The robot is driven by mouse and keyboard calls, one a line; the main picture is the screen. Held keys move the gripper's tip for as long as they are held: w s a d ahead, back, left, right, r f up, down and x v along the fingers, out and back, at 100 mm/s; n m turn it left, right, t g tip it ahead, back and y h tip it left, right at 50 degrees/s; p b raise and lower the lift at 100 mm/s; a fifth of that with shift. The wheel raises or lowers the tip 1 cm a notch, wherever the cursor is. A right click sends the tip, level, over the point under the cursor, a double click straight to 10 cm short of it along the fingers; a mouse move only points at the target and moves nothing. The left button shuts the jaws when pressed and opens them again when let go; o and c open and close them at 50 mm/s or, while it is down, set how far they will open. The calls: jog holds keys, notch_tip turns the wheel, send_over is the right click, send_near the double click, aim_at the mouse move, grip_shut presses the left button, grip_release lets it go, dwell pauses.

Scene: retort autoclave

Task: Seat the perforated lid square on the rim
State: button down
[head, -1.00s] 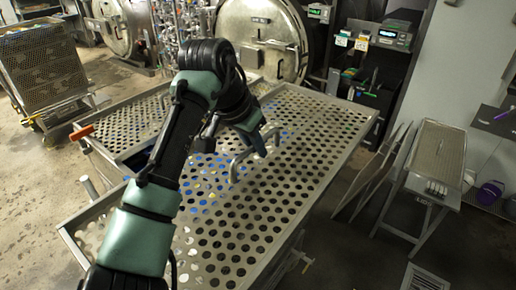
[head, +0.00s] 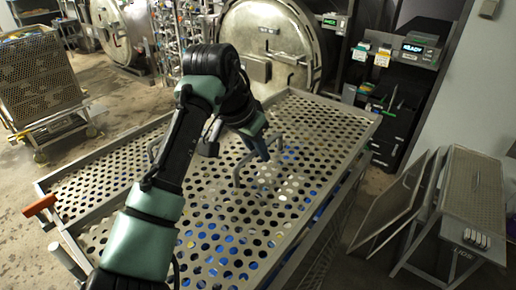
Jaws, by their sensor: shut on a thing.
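The perforated lid (head: 310,133) is a large grey metal sheet with rows of round holes and a raised bar handle (head: 236,178) near its middle. My gripper (head: 262,152) is at the upper right end of this handle and shut on it. The fingertips are small and partly hidden by the wrist. Blue and pale contents show through the holes. The basket (head: 318,232) is under the lid, and its right side shows below the lid's right edge. I cannot tell whether the lid touches the rim all round. My arm hides part of the lid's left side.
Another perforated surface (head: 95,185) lies to the left, with an orange-red handle (head: 39,206) at its corner. A round autoclave door (head: 268,45) stands behind. Leaning panels (head: 400,205) and a perforated stand (head: 475,190) are at the right. Floor shows at the left.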

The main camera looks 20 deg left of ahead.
aim_at(256, 169)
jog(key=shift+s+d+r, duration=0.1)
jog(key=shift+s, duration=0.05)
jog(key=shift+s+f+b, duration=0.1)
jog(key=shift+f+b, duration=0.25)
jog(key=shift+b, duration=0.15)
jog(key=shift+f+b, duration=0.75)
jog(key=shift+f, duration=0.15)
notch_tip(256, 169, down, 4)
jog(key=b, duration=0.3)
jog(key=shift+r, duration=0.15)
jog(key=shift+f+b, duration=0.8)
jog(key=shift+f, duration=0.95)
jog(key=shift+f, duration=0.4)
